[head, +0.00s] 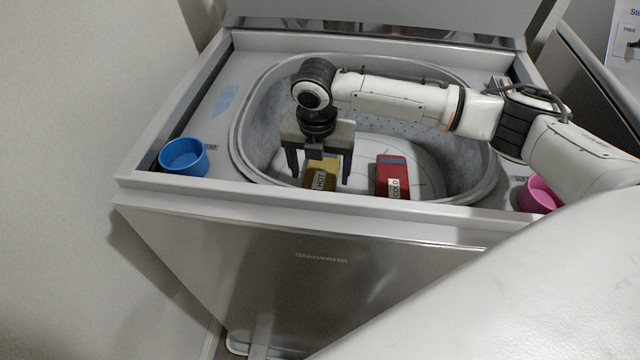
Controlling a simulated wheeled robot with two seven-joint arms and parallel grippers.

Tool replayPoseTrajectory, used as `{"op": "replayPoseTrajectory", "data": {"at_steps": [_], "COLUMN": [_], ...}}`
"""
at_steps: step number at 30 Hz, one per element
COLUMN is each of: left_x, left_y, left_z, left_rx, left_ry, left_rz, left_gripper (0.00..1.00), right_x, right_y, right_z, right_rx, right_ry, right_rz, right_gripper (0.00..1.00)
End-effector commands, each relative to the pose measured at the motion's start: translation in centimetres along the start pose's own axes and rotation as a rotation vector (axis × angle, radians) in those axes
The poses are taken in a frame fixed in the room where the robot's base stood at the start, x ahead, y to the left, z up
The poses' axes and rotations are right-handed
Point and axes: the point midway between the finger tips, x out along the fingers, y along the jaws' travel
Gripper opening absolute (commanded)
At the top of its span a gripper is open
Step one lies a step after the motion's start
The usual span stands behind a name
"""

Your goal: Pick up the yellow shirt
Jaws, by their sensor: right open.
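A yellow item (321,175) with a label reading "HOT" lies low in the washer tub, near its front wall. It looks like a small block; I cannot make out a shirt shape. My right gripper (318,170) reaches in from the right and points down into the tub. Its two dark fingers are apart, one on each side of the yellow item in the picture. I cannot tell whether they touch it. The item's lower part is hidden by the tub's front rim. My left gripper is not in view.
A red item (393,176) labelled "COLD" lies in the tub (250,92) to the right. A blue cup (184,158) sits at the washer's left front corner, a pink cup (538,195) at the right. The open lid (380,14) stands behind. The tub rim surrounds my gripper.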

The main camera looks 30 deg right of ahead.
Motion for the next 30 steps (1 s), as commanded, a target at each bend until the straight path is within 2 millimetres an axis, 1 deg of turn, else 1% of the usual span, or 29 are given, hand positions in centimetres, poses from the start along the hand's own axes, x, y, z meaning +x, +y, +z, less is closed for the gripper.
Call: {"op": "replayPoseTrajectory", "data": {"at_steps": [1,3,9,10,19,26,29,30], "left_x": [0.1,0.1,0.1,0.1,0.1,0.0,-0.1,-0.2], "left_y": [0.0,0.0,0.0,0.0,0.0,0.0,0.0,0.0], "left_z": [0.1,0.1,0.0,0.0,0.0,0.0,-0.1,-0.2], "left_rx": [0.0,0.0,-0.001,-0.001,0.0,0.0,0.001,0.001], "left_ry": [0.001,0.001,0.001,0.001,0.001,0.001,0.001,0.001], "left_rz": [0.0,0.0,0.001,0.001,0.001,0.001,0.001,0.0], "left_gripper": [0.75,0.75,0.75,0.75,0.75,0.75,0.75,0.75], "right_x": [0.5,0.8,0.8,0.8,0.8,0.6,-0.3,-0.8], "right_y": [0.0,0.0,0.0,0.0,0.0,0.1,0.1,0.2], "right_z": [0.0,0.0,0.0,0.0,0.0,0.1,0.2,0.3], "right_rx": [0.0,0.0,0.0,0.0,0.0,0.0,0.0,0.0], "right_ry": [0.0,-0.001,-0.001,-0.001,-0.001,-0.003,-0.003,-0.003], "right_rz": [0.0,0.0,0.001,0.001,0.001,0.003,0.005,0.006], "right_gripper": [0.75,0.75,0.75,0.73,0.23,0.22,0.22,0.22]}}
